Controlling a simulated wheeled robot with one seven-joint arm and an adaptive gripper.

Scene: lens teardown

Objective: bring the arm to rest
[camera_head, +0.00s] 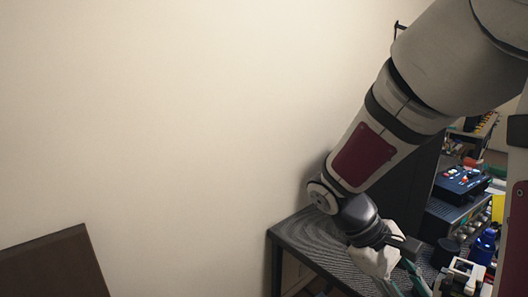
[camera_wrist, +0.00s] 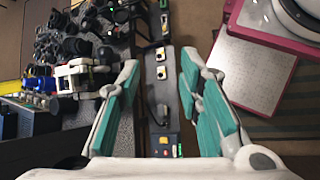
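My gripper shows in the wrist view (camera_wrist: 155,100) with its two teal-padded fingers spread wide apart. Nothing is between the pads; the floor and equipment behind show through the gap. In the head view my gripper (camera_head: 402,285) hangs at the lower end of my arm, partly cut off by the bottom edge. It is in front of the dark workbench (camera_head: 312,240), beside its cluttered part. Whether it touches anything there cannot be told.
In the wrist view, a pink-edged pale panel (camera_wrist: 262,72) lies right. A brown board (camera_head: 55,268) is lower left in the head view, before a bare wall.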

